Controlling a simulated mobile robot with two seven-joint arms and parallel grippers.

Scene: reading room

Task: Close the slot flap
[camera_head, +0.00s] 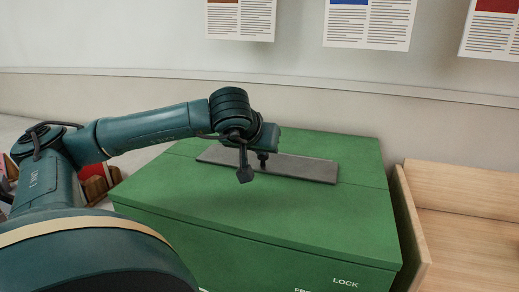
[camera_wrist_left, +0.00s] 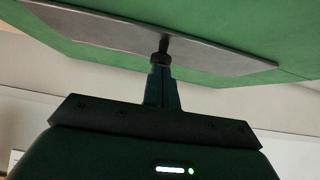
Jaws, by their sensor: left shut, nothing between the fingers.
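The slot flap (camera_head: 310,168) is a long, thin grey plate on top of a green box (camera_head: 230,205). It looks flat or nearly flat against the box top; I cannot tell whether a gap is left under it. In the left wrist view the flap (camera_wrist_left: 100,32) is a grey strip across the green surface. My left gripper (camera_head: 263,162) is above the middle of the flap, fingers pointing down, shut and empty. In the left wrist view its fingertips (camera_wrist_left: 162,56) meet or nearly meet the plate. My right gripper is in neither view.
The green box bears the word LOCK at its front right. A wooden tray or shelf (camera_head: 465,215) stands close on its right. Several books (camera_head: 97,180) stand on its left, behind my arm. A pale wall with posters (camera_head: 367,22) is behind.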

